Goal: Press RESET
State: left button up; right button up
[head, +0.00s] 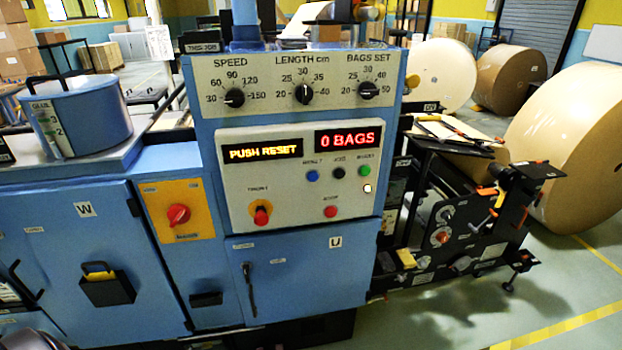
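The light control panel (235,190) is on the front of the blue machine. Its left display (262,151) reads PUSH RESET in yellow, and its right display (348,139) reads 0 BAGS in red. Below the right display are a blue button (312,176), a black button (339,172) and a green button (364,171). A small white lit spot (367,188) is under the green one. A red button (330,211) sits lower. The small labels are too blurred to tell surely which button is RESET.
Above are three black knobs, for speed (234,97), length (303,94) and bags set (368,90). A red-and-yellow knob (261,214) is at the panel's lower left. A red rotary switch (178,215) is farther left. Black roll-holder machinery (465,230) projects at right.

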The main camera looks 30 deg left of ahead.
dwell(0.4)
pick_arm(q)
grip_shut()
dwell(1.5)
